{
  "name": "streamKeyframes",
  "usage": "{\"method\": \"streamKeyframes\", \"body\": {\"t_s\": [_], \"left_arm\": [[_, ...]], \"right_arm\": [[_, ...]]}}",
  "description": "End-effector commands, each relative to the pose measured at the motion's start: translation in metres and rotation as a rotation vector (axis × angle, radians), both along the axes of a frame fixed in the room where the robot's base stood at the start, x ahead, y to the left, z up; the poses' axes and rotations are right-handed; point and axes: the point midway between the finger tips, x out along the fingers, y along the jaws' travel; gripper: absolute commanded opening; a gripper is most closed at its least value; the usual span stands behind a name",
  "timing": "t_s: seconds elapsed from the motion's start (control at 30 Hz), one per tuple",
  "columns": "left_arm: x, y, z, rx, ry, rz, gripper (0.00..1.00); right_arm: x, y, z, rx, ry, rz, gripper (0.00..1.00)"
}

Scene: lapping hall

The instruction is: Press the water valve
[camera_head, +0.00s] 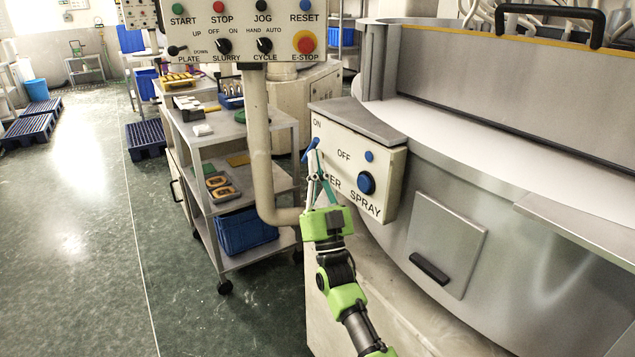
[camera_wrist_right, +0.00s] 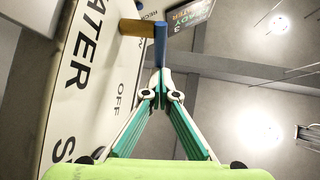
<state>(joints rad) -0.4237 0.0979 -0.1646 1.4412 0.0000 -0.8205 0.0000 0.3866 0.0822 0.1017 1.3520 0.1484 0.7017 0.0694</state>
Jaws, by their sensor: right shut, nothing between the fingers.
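The water valve is a blue lever (camera_head: 311,146) on the left of a cream panel (camera_head: 395,190) labelled ON, OFF and SPRAY. In the right wrist view, the blue lever (camera_wrist_right: 160,44) sits on a brass-coloured stem (camera_wrist_right: 138,27) standing out from the panel face. My right gripper (camera_head: 317,158) is shut and empty, its teal fingers pointing up at the lever and hiding part of the lettering. In the wrist view the fingertips (camera_wrist_right: 160,78) appear just at the lever's near end; I cannot tell whether they touch. My left gripper is not in view.
A control box (camera_head: 240,35) on a bent cream pipe (camera_head: 260,150) stands left of my arm. A trolley (camera_head: 205,138) stands beyond it. Open floor lies at left.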

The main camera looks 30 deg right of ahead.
Motion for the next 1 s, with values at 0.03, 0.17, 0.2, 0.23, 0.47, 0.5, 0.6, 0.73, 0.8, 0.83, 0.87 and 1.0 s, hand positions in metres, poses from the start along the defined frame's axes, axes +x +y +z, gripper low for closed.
{"method": "streamKeyframes", "body": {"t_s": [0.03, 0.17, 0.2, 0.23, 0.47, 0.5, 0.6, 0.73, 0.8, 0.83, 0.87, 1.0], "left_arm": [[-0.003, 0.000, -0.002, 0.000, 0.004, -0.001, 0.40], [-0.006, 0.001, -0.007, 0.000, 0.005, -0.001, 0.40], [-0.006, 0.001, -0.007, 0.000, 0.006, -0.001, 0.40], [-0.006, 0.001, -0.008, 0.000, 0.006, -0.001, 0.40], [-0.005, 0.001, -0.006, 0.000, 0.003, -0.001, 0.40], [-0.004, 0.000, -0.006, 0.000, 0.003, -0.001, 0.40], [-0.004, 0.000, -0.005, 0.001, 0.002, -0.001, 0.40], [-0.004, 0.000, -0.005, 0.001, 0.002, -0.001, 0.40], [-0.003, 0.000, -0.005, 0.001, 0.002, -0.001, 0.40], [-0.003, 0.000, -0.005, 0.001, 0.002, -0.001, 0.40], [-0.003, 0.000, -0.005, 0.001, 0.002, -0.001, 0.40], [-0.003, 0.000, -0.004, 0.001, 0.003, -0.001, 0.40]], "right_arm": [[0.004, 0.000, 0.006, -0.001, -0.004, 0.000, 0.00], [0.010, 0.000, 0.012, 0.000, -0.004, -0.001, 0.00], [0.011, 0.000, 0.014, 0.000, -0.003, 0.000, 0.00], [0.012, 0.000, 0.015, 0.000, -0.003, 0.000, 0.00], [0.018, 0.001, 0.024, -0.001, -0.004, -0.001, 0.00], [0.019, 0.001, 0.026, -0.001, -0.004, -0.001, 0.00], [0.021, 0.001, 0.028, -0.001, -0.003, -0.001, 0.00], [0.023, 0.001, 0.031, 0.000, -0.003, 0.000, 0.00], [0.023, 0.001, 0.032, 0.000, -0.003, 0.000, 0.00], [0.024, 0.001, 0.032, 0.000, -0.003, 0.000, 0.00], [0.024, 0.001, 0.032, 0.000, -0.003, 0.000, 0.00], [0.025, 0.002, 0.033, 0.000, -0.002, 0.000, 0.00]]}}
